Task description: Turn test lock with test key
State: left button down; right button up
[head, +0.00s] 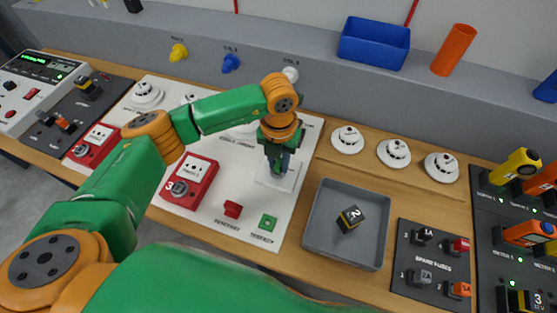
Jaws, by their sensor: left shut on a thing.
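My left gripper (278,164) points down over a pale square plate (290,181) on the white panel, which I take for the test lock. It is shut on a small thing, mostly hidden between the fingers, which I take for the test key. I cannot tell how far the key sits in the lock or how it is turned. My right gripper is not in view.
A grey tray (316,231) with a black and yellow block (350,218) lies right of the panel. Several white detectors (394,153) sit behind it. A red call box (190,182) is at left. A spare fuse board (429,264) is at right.

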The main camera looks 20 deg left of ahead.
pick_arm(q)
jog(key=shift+c, duration=1.6)
grip_release()
jog(key=shift+r+p, duration=2.5)
jog(key=shift+r, duration=1.05)
